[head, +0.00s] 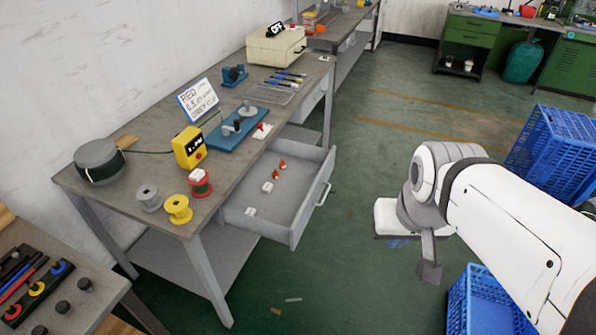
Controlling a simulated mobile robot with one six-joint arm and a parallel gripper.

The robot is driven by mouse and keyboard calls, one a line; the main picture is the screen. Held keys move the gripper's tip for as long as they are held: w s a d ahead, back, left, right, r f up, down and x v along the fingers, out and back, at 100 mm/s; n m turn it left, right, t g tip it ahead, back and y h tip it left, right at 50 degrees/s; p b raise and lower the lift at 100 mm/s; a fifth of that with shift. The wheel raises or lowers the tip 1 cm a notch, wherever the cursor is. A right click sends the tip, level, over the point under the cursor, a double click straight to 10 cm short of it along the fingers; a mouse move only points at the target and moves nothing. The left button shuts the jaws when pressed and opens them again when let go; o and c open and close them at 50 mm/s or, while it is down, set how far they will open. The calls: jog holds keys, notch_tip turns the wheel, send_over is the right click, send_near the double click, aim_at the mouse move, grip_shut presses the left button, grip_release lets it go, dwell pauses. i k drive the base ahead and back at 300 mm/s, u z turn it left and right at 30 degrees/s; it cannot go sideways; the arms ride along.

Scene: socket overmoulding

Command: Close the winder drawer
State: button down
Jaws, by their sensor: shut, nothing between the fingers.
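The winder drawer (291,227) is a grey drawer pulled out from under the front of the grey workbench (225,177). It has a light handle (323,194) on its front face. A few small white and red-brown parts lie inside it. My gripper (430,272) is to the right of the drawer, apart from the handle, pointing down above the green floor. It is shut and empty.
On the bench stand a yellow counter (188,148), a blue winder base (238,128), a dark cable reel (99,161) and several spools. Blue crates (555,150) stand at the right, with another (487,305) below my arm. Floor between drawer and arm is clear.

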aim_at(282, 215)
jog(key=u, duration=1)
jog(key=i, duration=1)
